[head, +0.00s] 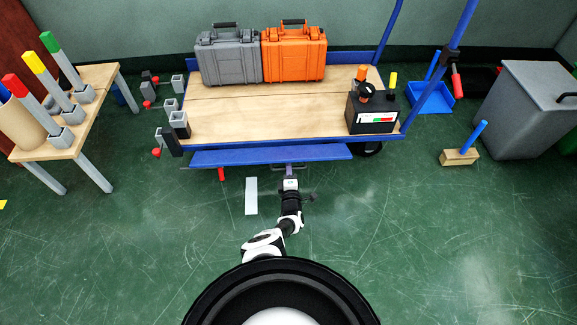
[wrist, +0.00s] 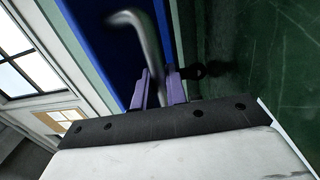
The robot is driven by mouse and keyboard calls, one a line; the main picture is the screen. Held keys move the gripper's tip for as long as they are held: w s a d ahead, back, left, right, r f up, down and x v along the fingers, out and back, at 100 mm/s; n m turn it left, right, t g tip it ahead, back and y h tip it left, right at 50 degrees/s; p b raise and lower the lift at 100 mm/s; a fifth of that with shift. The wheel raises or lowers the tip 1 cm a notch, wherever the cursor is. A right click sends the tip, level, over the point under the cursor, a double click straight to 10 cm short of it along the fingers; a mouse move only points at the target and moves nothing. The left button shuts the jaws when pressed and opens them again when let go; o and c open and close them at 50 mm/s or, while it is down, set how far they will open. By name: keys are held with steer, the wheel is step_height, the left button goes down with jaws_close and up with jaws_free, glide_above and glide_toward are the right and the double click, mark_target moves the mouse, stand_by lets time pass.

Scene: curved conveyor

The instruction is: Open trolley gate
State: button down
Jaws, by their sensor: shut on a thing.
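The trolley gate (head: 255,157) is a long blue panel along the near side of the trolley (head: 250,115); I cannot tell its exact tilt. The gate fills the upper middle of the wrist view (wrist: 100,40). Its handle (wrist: 150,40) is a bent grey metal bar. My gripper (head: 289,169) is at the panel's near edge, right of its middle. In the wrist view, the purple fingers of my gripper (wrist: 159,88) are shut on the handle, one on each side of the bar.
A grey case (head: 228,60), an orange case (head: 293,55) and a black box (head: 372,115) stand on the trolley. A wooden table (head: 100,80) is at left. The near floor is mostly clear.

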steer(key=shift+f, duration=0.55)
steer(key=shift+b, duration=0.3)
steer(key=c, duration=1.5)
jaws_free()
steer(key=shift+o, duration=0.2)
